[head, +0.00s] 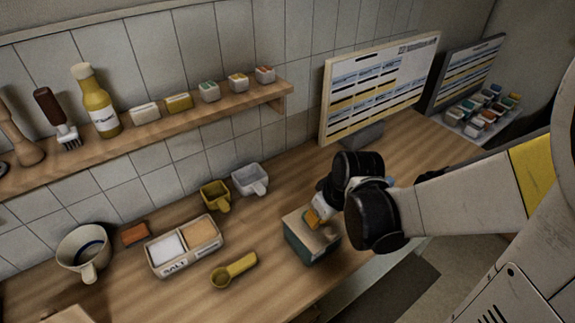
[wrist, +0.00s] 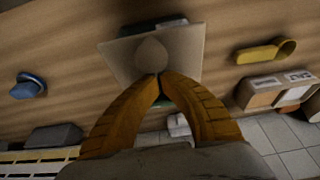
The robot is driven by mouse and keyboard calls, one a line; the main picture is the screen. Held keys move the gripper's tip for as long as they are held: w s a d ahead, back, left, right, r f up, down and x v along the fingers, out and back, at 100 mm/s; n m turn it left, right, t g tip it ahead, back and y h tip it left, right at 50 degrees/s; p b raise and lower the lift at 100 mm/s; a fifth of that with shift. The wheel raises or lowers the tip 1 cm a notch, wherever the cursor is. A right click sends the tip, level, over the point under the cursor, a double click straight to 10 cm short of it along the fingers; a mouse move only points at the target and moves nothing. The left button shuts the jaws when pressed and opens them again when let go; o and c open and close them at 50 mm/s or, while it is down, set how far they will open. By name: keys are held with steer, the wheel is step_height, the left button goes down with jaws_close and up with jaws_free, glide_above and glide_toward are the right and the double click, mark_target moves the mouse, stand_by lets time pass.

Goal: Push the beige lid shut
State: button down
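The beige lid (head: 298,217) is on top of a green box (head: 316,252) near the front of the counter. In the wrist view the lid (wrist: 190,45) is a pale square with a rounded, knob-like shape in its middle. A little green shows past its lower edge. I cannot tell how far the lid is raised. My gripper (head: 312,218) is over the lid, with its orange fingers pointing down at it. In the wrist view the fingertips of my gripper (wrist: 160,76) meet beside the rounded shape, with nothing visible between them. Contact with the lid is unclear.
A yellow scoop (head: 233,270) and a two-part salt box (head: 185,246) lie left of the green box. Mustard (head: 215,195) and white (head: 250,178) cups stand behind. A board on a stand (head: 378,85) is at the back right. Counter left of the green box is partly clear.

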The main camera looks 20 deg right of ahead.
mark_target(321, 229)
steer(key=shift+f, duration=0.25)
steer(key=shift+r, duration=0.1)
steer(key=shift+r+p, duration=0.35)
steer(key=shift+r, duration=0.3)
steer(key=p+v, duration=0.5)
steer(key=v, duration=0.1)
steer(key=shift+w, duration=0.1)
steer(key=shift+f, duration=0.1)
steer(key=v, duration=1.2)
steer(key=a+f+m+t+h+b, duration=0.1)
steer(key=a+f+m+t+b, duration=0.2)
steer(key=b, duration=0.3)
steer(key=shift+s+a+f+m+t, duration=0.3)
steer(key=shift+a+f, duration=0.25)
steer(key=shift+f, duration=0.15)
